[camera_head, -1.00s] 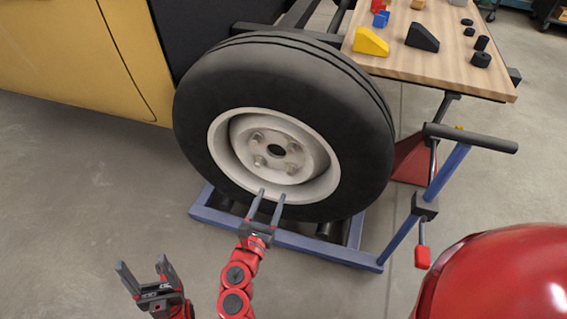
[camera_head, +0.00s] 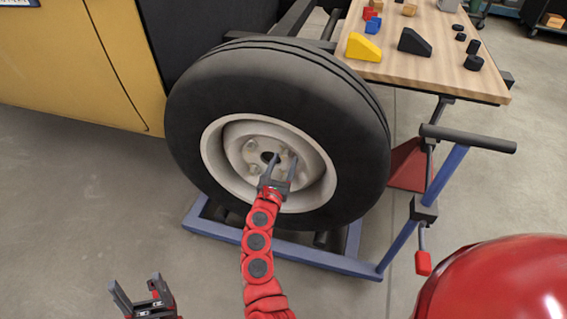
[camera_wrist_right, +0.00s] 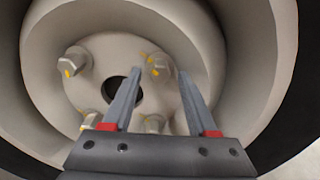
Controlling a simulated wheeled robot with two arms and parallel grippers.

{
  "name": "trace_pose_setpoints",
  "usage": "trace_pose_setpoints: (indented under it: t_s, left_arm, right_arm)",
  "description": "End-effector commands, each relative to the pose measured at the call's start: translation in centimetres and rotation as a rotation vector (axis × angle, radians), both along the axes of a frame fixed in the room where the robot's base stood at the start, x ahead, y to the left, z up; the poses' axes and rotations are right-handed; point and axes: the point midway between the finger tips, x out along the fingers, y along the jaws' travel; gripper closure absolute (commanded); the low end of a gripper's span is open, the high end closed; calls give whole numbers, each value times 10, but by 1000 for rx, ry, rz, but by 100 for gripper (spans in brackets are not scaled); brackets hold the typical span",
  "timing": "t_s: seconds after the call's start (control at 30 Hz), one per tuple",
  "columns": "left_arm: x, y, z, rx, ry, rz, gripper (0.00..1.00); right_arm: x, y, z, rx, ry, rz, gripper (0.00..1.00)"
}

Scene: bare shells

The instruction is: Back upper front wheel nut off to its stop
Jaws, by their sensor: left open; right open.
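The wheel (camera_head: 215,110), a black tyre on a pale rim, faces me in the head view. Its hub carries several nuts around a dark centre hole (camera_wrist_right: 118,90). In the right wrist view, the upper right nut (camera_wrist_right: 156,66) shows between the fingertips of my open right gripper (camera_wrist_right: 161,74); contact cannot be told. The upper left nut (camera_wrist_right: 73,62) and two lower nuts stand clear or partly behind the gripper. In the head view my right gripper (camera_head: 284,157) reaches inside the rim. My left gripper (camera_head: 137,297) is open and empty, low at the left.
The wheel rests in a blue wheel dolly (camera_head: 215,229) with an upright handle (camera_head: 468,138) at the right. A wooden table (camera_head: 435,70) behind holds blocks and wedges. A yellow body panel (camera_head: 70,75) stands left. Floor is free at the left front.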

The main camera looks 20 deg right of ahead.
Motion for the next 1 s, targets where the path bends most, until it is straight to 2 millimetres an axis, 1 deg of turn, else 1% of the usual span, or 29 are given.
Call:
trace_pose_setpoints:
  t_s: [0.13,0.17,0.2,0.27,0.4,0.47,0.5,0.8,1.0]
  left_arm:
    - [0,0,0,0,0,0,31]
    - [0,0,0,0,0,0,31]
    - [0,0,0,0,0,0,31]
    - [0,0,0,-1,0,0,31]
    - [0,0,0,-1,0,0,31]
    - [0,0,0,-1,0,0,31]
    - [0,0,0,-1,0,0,31]
    - [0,0,1,-1,0,0,31]
    - [0,0,3,-4,2,0,31]
  right_arm:
    - [0,0,0,0,0,1,42]
    - [0,0,0,0,0,1,43]
    - [0,0,0,0,0,1,50]
    - [0,1,0,0,0,1,61]
    - [0,1,0,0,0,1,86]
    - [0,1,0,0,0,1,97]
    - [0,1,0,0,0,1,100]
    - [0,1,0,-7,5,0,100]
    - [-1,0,0,-57,40,0,100]
